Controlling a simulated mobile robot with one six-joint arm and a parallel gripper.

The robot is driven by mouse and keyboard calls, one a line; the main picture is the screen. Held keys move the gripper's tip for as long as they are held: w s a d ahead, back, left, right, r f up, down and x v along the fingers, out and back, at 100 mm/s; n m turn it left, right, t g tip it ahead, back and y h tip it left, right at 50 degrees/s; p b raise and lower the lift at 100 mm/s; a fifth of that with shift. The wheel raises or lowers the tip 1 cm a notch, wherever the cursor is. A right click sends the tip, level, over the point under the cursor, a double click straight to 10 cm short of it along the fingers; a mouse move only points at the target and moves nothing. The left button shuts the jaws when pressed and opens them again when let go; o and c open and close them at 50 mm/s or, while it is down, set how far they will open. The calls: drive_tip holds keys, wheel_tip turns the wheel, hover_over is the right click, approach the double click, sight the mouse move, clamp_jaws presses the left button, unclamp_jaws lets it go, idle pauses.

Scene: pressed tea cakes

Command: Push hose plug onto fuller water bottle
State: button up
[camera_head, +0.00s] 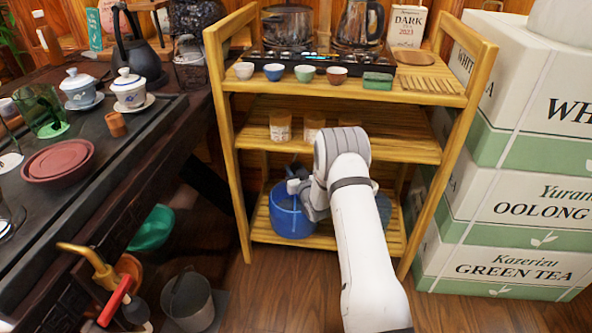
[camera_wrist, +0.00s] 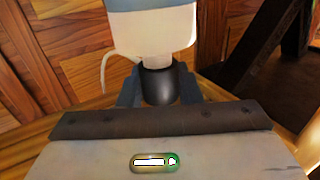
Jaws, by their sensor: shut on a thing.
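In the wrist view, my gripper (camera_wrist: 159,88) is shut on the black hose plug (camera_wrist: 160,84), with a dark finger on either side of it. The plug lines up with the pale neck of a whitish, see-through water bottle (camera_wrist: 152,30), and they seem to touch. I cannot tell how far the plug is on. In the head view, my arm reaches to the low shelf, where a blue water bottle (camera_head: 290,214) stands at the left. My gripper (camera_head: 297,186) is by its top, partly hidden. A second bluish bottle (camera_head: 384,208) is mostly behind my arm.
The wooden rack (camera_head: 240,180) has posts on both sides and a middle shelf (camera_head: 390,146) close above my wrist. Stacked tea boxes (camera_head: 505,235) stand at the right, a dark tea table (camera_head: 170,130) at the left. A thin pale hose (camera_wrist: 103,70) curves beside the bottle.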

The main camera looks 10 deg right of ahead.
drive_tip(key=shift+f+b, duration=0.65)
drive_tip(key=shift+f, duration=0.05)
drive_tip(key=o, duration=1.1)
drive_tip(key=shift+c, duration=0.2)
